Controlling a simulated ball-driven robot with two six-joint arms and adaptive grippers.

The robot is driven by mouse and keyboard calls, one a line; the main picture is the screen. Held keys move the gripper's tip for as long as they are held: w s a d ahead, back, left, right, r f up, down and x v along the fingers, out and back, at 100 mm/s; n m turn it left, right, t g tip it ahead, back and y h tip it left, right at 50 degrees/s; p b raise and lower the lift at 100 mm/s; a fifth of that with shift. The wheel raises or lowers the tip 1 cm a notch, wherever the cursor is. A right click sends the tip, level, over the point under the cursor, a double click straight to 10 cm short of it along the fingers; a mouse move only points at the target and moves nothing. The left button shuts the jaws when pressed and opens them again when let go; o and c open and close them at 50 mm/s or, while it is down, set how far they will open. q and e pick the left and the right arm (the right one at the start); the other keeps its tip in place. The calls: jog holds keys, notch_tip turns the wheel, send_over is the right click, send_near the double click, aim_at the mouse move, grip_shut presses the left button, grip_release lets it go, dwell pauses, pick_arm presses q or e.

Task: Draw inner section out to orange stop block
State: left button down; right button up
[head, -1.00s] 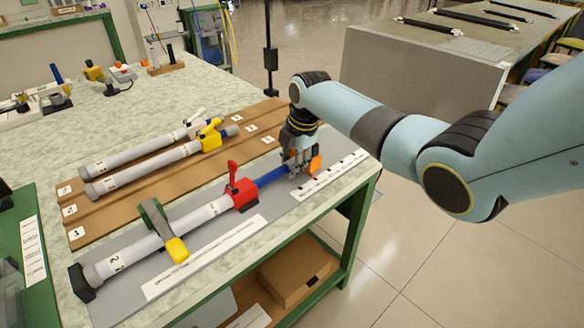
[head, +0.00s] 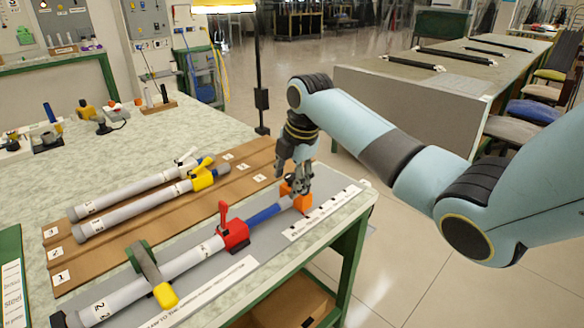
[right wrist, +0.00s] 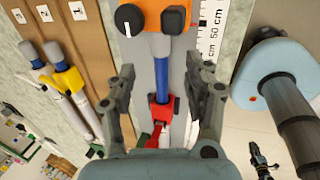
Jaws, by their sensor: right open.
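The orange stop block (head: 303,201) sits at the far end of the grey fixture; it also shows at the top of the right wrist view (right wrist: 155,45). The blue inner section (head: 264,215) extends from the red lock (head: 235,237), whose lever stands up, and its far end appears to meet the block. The white outer tube (head: 192,260) lies under a green clamp with a yellow end (head: 165,294). My right gripper (right wrist: 163,75) is open, its fingers apart on either side of the blue section in the right wrist view. My left gripper is not in view.
A brown board (head: 160,235) beside the fixture holds two other tubes with yellow (head: 203,180) and white (head: 188,158) locks. A white scale (head: 322,212) runs along the fixture.

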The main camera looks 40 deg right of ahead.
jog(key=v, duration=0.4)
jog(key=shift+f, duration=0.1)
dwell(1.0)
